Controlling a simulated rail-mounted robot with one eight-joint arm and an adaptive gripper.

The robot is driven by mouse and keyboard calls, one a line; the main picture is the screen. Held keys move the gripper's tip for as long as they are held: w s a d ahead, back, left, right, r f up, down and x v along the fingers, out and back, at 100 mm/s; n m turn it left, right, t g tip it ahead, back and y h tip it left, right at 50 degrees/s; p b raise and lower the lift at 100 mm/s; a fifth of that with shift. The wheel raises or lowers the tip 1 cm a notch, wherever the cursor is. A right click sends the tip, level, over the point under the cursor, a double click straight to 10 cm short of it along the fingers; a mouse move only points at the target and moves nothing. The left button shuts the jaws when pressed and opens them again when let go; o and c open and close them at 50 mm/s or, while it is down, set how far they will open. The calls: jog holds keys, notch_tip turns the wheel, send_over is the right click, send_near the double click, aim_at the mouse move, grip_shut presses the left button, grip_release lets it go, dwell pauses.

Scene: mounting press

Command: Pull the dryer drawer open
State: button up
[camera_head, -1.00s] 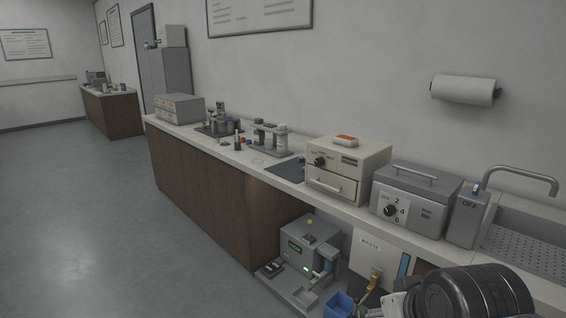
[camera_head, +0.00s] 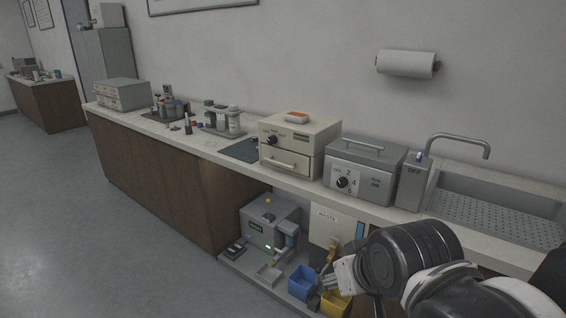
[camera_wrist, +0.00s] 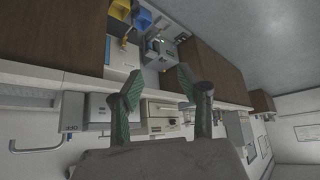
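The dryer, taken as the beige box (camera_head: 299,135) on the counter, has a dial on its upper part and a drawer (camera_head: 290,163) with a pale bar handle below. The drawer looks shut. In the wrist view the dryer (camera_wrist: 160,109) appears upside down beyond the fingers. My gripper (camera_wrist: 159,77) is open there, its two greenish fingers wide apart with nothing between them. In the head view my gripper (camera_head: 328,284) is at the lower right, below counter height and in front of the bins, apart from the dryer. Its fingertips are hard to make out there.
A grey box with a dial (camera_head: 363,170) stands right of the dryer, then a sink (camera_head: 495,215) with a tap. A dark mat (camera_head: 240,150) and a bottle rack (camera_head: 222,122) lie left. Below are a grey machine (camera_head: 268,222), a blue bin (camera_head: 302,282) and a yellow bin (camera_head: 336,303).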

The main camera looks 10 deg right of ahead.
jog(key=w+d+r+h, duration=0.1)
jog(key=w+d, duration=0.1)
jog(key=w, duration=0.3)
jog(key=w+d+r+n+t+h+b, duration=0.1)
jog(key=w+d+h, duration=0.1)
jog(key=w, duration=0.4)
jog(key=w+d+r+n+h, duration=0.1)
jog(key=w+d, duration=0.1)
jog(key=w, duration=0.3)
jog(key=shift+w+r, duration=0.35)
jog(key=shift+r, duration=0.05)
jog(key=w+d+n+t+h+b, duration=0.1)
jog(key=w+n+t+h+b, duration=0.15)
jog(key=w, duration=1.25)
jog(key=n+t+h+b, duration=0.3)
jog(key=n+t, duration=0.4)
jog(key=n, duration=0.2)
send_near(278, 164)
jog(key=shift+y, duration=0.25)
jog(key=x, duration=1)
jog(key=shift+w+d, duration=0.3)
grip_shut()
